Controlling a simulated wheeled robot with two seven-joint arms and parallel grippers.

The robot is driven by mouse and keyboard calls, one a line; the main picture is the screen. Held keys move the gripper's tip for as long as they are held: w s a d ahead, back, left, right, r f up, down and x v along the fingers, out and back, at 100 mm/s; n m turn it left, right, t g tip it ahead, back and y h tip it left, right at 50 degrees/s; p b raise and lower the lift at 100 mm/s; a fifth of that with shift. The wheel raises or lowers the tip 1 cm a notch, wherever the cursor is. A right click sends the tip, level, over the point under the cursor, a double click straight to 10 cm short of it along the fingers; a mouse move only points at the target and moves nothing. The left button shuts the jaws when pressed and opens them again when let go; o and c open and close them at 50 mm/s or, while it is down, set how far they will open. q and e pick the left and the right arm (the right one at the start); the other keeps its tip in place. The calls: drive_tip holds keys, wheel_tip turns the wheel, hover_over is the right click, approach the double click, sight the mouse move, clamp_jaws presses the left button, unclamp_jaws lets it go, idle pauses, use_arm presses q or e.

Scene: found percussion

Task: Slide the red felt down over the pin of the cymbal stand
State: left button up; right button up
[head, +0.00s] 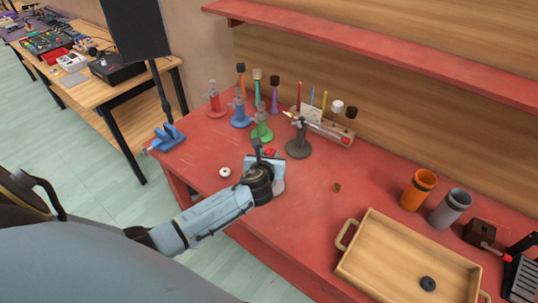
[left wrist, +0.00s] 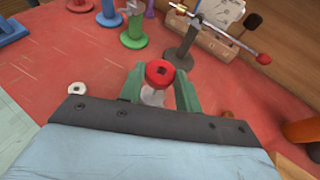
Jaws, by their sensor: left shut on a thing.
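My left gripper (left wrist: 160,82) is shut on the red felt (left wrist: 160,72), a ring with a dark centre hole, held between green fingers. In the head view the felt shows as a small red patch (head: 269,152) beyond my left gripper (head: 257,158). A pale stand shows partly below the felt in the left wrist view (left wrist: 153,97); its round base (head: 279,186) is mostly hidden by my gripper in the head view. I cannot tell whether the felt is around a pin. Red, blue, green and dark grey (head: 298,148) stands are behind. My right gripper is out of view.
A white ring (head: 225,172) lies left of my gripper and a small brown ring (head: 337,187) right. A wooden block (head: 330,130) holds several sticks behind. A tray (head: 350,268), an orange cup (head: 416,190) and a grey cup (head: 450,208) are at the right.

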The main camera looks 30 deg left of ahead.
use_arm(q)
drive_tip(key=shift+p, duration=0.5)
idle(0.5)
drive_tip(key=shift+f+b, duration=1.85)
drive_tip(key=shift+f, duration=0.55)
drive_tip(key=o, duration=1)
drive_tip(key=shift+r, duration=0.1)
drive_tip(key=p+v, duration=0.1)
drive_tip(key=v, duration=1.2)
drive_tip(key=shift+s+d+p, duration=0.1)
drive_tip(key=shift+s+p, duration=0.1)
drive_tip(key=shift+p, duration=0.15)
